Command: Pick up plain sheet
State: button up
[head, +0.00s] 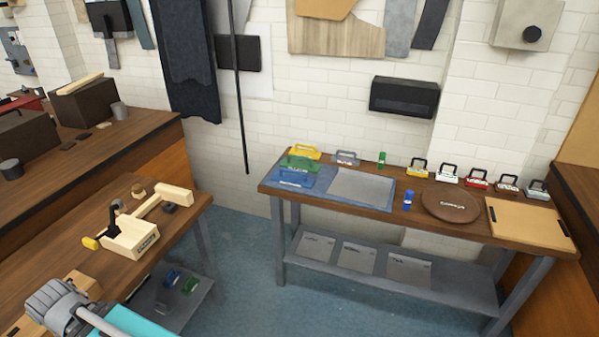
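A plain light-grey sheet (362,187) lies flat on a blue-grey mat (325,203) on the left half of the wooden-topped table by the wall. No marks show on it at this size. Three more grey sheets, a left one (316,247), a middle one (355,257) and a right one (408,269), lie on the table's lower shelf; each seems to bear faint dark marks. My gripper is not in view.
Yellow, green and blue handled tools (296,179) stand left of the sheet. A blue bottle-like item (408,200), a brown round disc (450,206) and a tan board (528,223) are to its right. A workbench (45,255) stands at left. Blue floor (240,275) is clear between.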

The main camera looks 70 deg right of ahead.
aim_at(371, 189)
jog(key=z, duration=2.2)
